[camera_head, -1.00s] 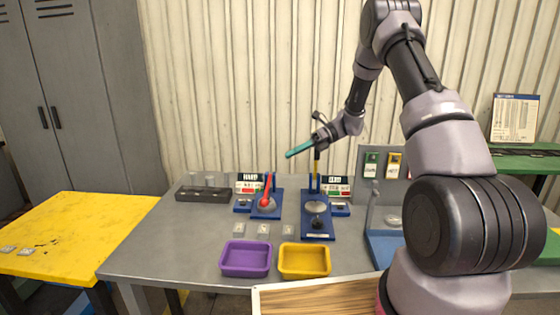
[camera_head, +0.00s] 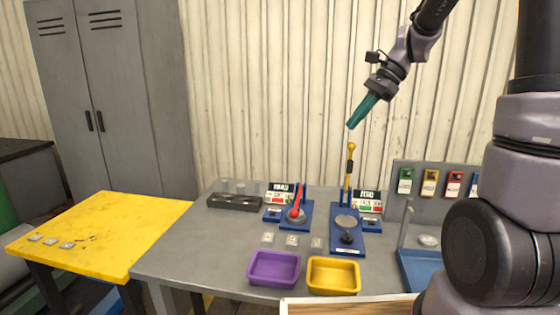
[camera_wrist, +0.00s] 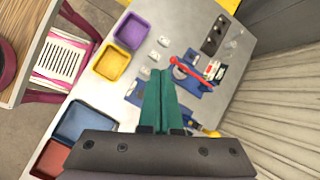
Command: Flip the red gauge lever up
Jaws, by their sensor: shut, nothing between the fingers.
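The red lever (camera_head: 299,199) stands tilted on the left blue gauge base (camera_head: 305,215), on the grey table. In the wrist view the red lever (camera_wrist: 187,70) shows ahead of the fingers and to the right. The right blue gauge (camera_head: 347,228) has an upright lever with a yellow knob (camera_head: 351,148). My gripper (camera_head: 352,125), with teal fingers, is shut and empty in the air above the yellow-knobbed lever, apart from it. In the wrist view its fingers (camera_wrist: 164,74) lie together and hide part of the right gauge.
A purple tray (camera_head: 275,283) and a yellow tray (camera_head: 333,291) sit at the table's front, with small clear pieces (camera_head: 291,240) behind. A rack with coloured tags (camera_head: 430,182) stands right. A dark block (camera_head: 235,202) is at the back left.

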